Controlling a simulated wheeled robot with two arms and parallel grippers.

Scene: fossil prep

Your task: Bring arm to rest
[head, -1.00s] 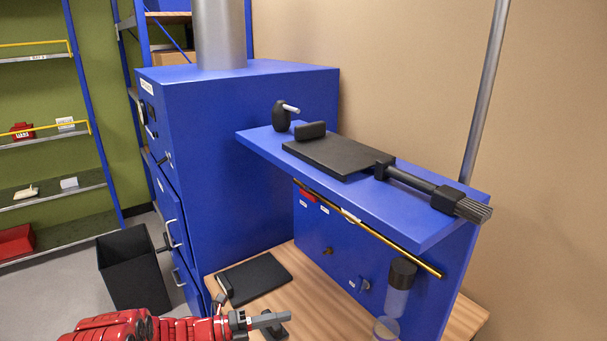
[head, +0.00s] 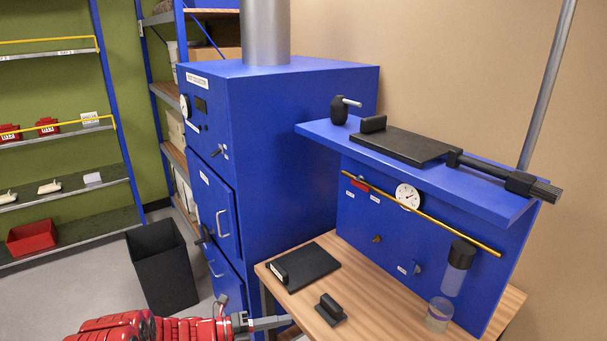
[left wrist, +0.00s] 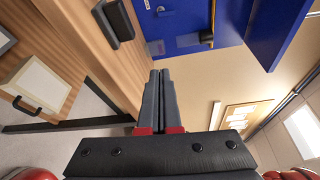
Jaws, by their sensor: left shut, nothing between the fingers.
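My left arm is red and comes in from the bottom left of the head view. Its gripper (head: 270,323) is shut and empty, just off the front left edge of the wooden bench (head: 377,300). In the left wrist view the two grey fingers of the gripper (left wrist: 164,75) lie together with nothing between them. My right gripper is not in view.
On the bench are a black flat pad (head: 305,267), a small black stand (head: 330,309) and a clear jar (head: 439,314). A blue cabinet (head: 290,150) stands behind. A black bin (head: 163,266) stands on the floor at left. A blue shelf (head: 480,190) overhangs the bench.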

